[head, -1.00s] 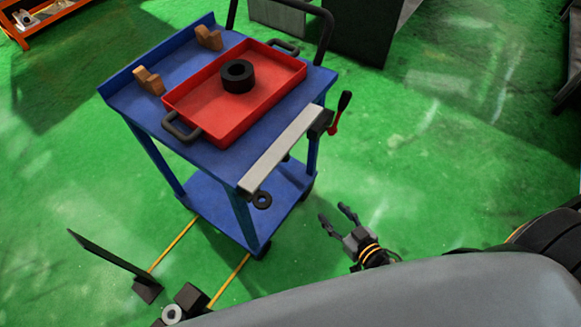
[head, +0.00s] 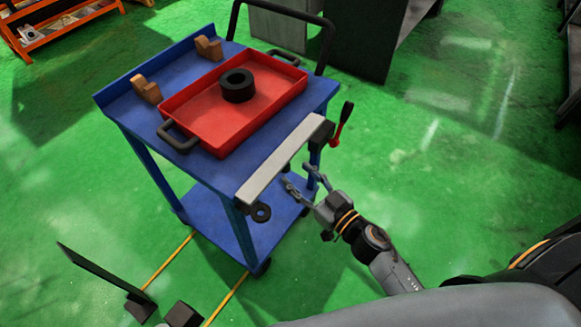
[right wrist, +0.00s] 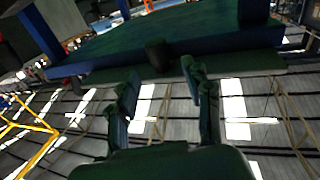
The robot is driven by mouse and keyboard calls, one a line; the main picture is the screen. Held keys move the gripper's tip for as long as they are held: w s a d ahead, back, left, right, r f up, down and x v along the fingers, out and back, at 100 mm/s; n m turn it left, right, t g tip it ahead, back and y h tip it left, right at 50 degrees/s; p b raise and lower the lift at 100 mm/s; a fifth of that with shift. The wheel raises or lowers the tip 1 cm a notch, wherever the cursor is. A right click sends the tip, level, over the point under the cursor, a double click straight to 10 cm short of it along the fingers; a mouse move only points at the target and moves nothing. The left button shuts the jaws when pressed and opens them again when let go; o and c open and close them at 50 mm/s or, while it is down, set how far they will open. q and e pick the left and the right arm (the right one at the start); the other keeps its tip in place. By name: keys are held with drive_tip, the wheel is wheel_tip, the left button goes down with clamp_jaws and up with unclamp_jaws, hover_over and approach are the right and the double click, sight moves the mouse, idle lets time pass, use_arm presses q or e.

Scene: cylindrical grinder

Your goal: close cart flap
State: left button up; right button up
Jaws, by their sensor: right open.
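The blue cart (head: 211,181) stands left of centre in the head view. A light grey flap (head: 279,160) runs along its near right edge, sticking out beside the top. A black block and a lever with a red part (head: 341,124) sit at the flap's far end. My right gripper (head: 300,175) is open and empty, just right of the flap and seemingly below it; I cannot tell whether it touches. In the right wrist view the open fingers (right wrist: 160,92) point up toward the cart's underside, with a pale strip (right wrist: 235,66) above them. My left gripper is not in view.
A red tray (head: 205,137) with a black ring (head: 238,86) and two brown blocks (head: 146,89) stand on the cart. A dark upright plate (head: 103,268) stands at lower left. Green floor right of the cart is clear.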

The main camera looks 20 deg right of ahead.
sight(288, 166)
drive_tip(key=shift+x, duration=1.95)
clamp_jaws()
